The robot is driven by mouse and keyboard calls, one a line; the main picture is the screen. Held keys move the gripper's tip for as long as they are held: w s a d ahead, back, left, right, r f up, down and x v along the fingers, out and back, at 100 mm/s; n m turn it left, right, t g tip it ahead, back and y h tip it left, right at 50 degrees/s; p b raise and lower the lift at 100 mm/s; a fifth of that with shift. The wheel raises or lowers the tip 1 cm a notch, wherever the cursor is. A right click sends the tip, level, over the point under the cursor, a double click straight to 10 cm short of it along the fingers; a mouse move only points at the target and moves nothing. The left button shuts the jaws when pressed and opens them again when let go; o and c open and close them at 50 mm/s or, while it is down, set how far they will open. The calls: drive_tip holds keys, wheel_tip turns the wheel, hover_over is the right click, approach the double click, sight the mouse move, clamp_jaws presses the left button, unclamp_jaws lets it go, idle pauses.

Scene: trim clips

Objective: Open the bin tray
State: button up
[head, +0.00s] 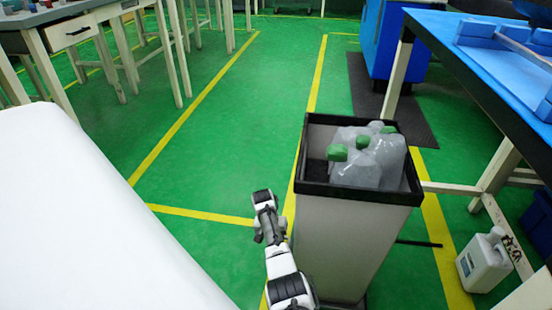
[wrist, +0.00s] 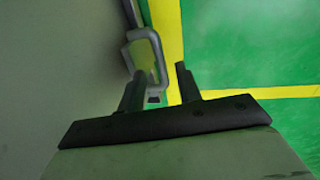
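The bin (head: 345,240) is a tall pale box with a black rim, right of centre in the head view. Clear bottles with green caps stand in its top. In the wrist view a pale grey-green surface (wrist: 60,70), probably the bin's side, fills the left. A grey loop handle (wrist: 158,60) sticks out beside it. My gripper (wrist: 160,72) is open, its two dark fingers pointing at the handle. The left finger overlaps the loop, and the loop's outer bar shows between the fingers. Whether they touch is unclear. In the head view my arm is left of the bin; the fingers cannot be made out.
A blue-topped table (head: 485,75) stands right of the bin, with a white jug (head: 484,262) on the floor below it. A blue cabinet (head: 385,45) and dark mat are behind. Green floor (head: 225,130) with yellow lines is clear to the bin's left.

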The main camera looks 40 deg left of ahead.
wheel_tip(320, 180, up, 11)
drive_tip(key=s+a+p, duration=0.1)
drive_tip(key=p, duration=0.2)
drive_tip(key=shift+a+f, duration=0.15)
drive_tip(key=shift+a, duration=0.15)
drive_tip(key=shift+s, duration=0.1)
